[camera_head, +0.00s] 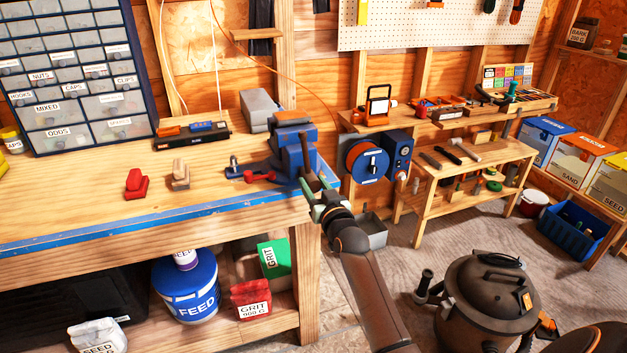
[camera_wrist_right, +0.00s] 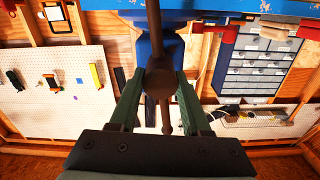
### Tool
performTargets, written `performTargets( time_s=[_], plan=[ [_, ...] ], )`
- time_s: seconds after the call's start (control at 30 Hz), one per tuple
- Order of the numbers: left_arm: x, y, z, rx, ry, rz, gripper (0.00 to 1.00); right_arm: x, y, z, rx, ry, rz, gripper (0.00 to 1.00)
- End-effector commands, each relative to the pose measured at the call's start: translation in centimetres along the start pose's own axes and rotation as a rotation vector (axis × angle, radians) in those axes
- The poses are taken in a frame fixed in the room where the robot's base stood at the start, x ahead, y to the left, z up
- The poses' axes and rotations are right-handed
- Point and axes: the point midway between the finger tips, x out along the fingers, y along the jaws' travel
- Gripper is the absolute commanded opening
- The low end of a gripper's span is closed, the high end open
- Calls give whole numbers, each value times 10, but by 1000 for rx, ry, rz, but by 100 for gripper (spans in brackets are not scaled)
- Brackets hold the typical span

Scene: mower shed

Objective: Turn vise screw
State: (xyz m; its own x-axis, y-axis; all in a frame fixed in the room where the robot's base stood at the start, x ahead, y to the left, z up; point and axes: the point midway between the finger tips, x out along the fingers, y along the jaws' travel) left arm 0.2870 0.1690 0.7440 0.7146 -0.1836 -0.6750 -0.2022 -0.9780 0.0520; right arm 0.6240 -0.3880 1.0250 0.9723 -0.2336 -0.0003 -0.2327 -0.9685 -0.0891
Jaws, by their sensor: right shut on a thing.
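The blue vise (camera_head: 297,140) is mounted at the right front corner of the wooden workbench (camera_head: 90,208). Its dark screw with a cross bar (camera_head: 307,158) faces the front, and the bar looks steeply slanted. My right gripper (camera_head: 313,196) is at the front of the vise. In the right wrist view, the green fingers of my right gripper (camera_wrist_right: 160,78) are on both sides of the round dark screw head (camera_wrist_right: 159,88), shut on it. The bar runs roughly upright through the head in that view. My left gripper is not in view.
Red (camera_head: 136,184) and tan (camera_head: 180,175) blocks lie on the bench left of the vise. A blue reel (camera_head: 367,163) stands close to its right. A grey bin (camera_head: 372,230) is below, near my right arm. A dark vacuum (camera_head: 487,300) stands on the floor at the right.

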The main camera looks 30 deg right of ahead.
Motion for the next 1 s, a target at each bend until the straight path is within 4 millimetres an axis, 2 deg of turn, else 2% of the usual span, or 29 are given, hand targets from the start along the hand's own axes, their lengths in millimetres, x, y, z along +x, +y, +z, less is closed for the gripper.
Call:
performTargets(
  time_s=[0.3,0.7,0.73,0.97,1.0],
  plan=[
    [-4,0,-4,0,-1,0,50,0,0,1,78,-2,0,0],
    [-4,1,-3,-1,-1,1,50,0,0,2,82,-2,0,0],
    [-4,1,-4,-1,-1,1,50,0,0,2,82,-2,0,50],
    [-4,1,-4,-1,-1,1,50,0,0,1,80,-2,0,76],
    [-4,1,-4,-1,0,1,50,0,0,1,80,-1,0,76]
  ],
)
